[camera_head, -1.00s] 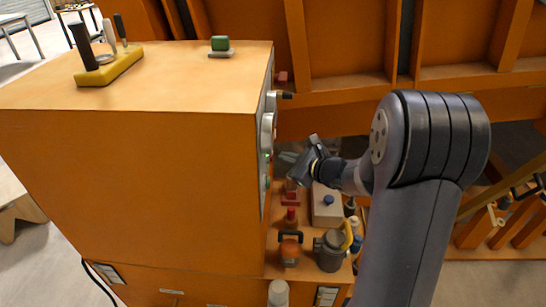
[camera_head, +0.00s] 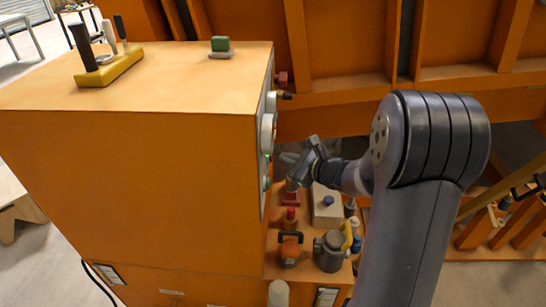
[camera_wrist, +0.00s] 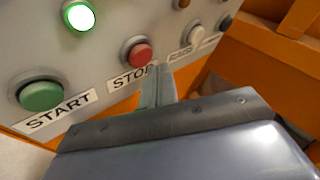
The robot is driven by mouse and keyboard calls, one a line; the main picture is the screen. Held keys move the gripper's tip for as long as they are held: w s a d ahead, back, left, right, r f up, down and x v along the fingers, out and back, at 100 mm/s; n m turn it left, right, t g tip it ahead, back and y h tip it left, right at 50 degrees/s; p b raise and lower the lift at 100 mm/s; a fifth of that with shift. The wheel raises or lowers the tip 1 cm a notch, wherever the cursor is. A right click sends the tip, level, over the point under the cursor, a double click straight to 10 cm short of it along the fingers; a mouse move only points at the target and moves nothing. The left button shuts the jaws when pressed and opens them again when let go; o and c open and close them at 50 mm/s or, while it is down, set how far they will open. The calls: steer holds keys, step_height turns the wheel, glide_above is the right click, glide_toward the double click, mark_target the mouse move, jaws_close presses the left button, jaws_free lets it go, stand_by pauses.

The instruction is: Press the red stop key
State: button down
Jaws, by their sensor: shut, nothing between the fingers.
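The red stop key (camera_wrist: 139,54) is a round red button in a grey ring, above a STOP label (camera_wrist: 131,77) on the light grey panel (camera_wrist: 105,20). My gripper (camera_wrist: 160,75) is shut and empty in the wrist view. Its tips cover the end of the STOP label and appear just below and right of the red key; I cannot tell if they touch the panel. In the head view my gripper (camera_head: 290,165) is beside the cabinet's panel side, where the panel shows nearly edge-on and the red key cannot be made out.
A green START button (camera_wrist: 40,95) is left of the red key, and a lit green lamp (camera_wrist: 78,16) above. A white button (camera_wrist: 194,34) is to the right. The orange cabinet (camera_head: 150,180) stands left; an orange-handled item (camera_head: 290,248) and a grey jug (camera_head: 330,252) stand below.

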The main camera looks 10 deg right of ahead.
steer(key=shift+a, duration=0.1)
stand_by(0.7)
steer(key=shift+w+a+b, duration=0.1)
steer(key=shift+a+b, duration=0.25)
steer(key=shift+b, duration=0.05)
steer(key=shift+w+a+b, duration=0.1)
steer(key=shift+a+b, duration=0.2)
steer(key=shift+a, duration=0.15)
stand_by(0.7)
steer(key=shift+d, duration=0.1)
steer(key=shift+s+d, duration=0.2)
steer(key=shift+d, duration=0.55)
steer(key=shift+d, duration=0.1)
steer(key=d, duration=0.2)
steer(key=s+d, duration=0.1)
steer(key=d, duration=0.1)
steer(key=shift+d, duration=0.4)
steer(key=shift+a, duration=0.15)
stand_by(0.4)
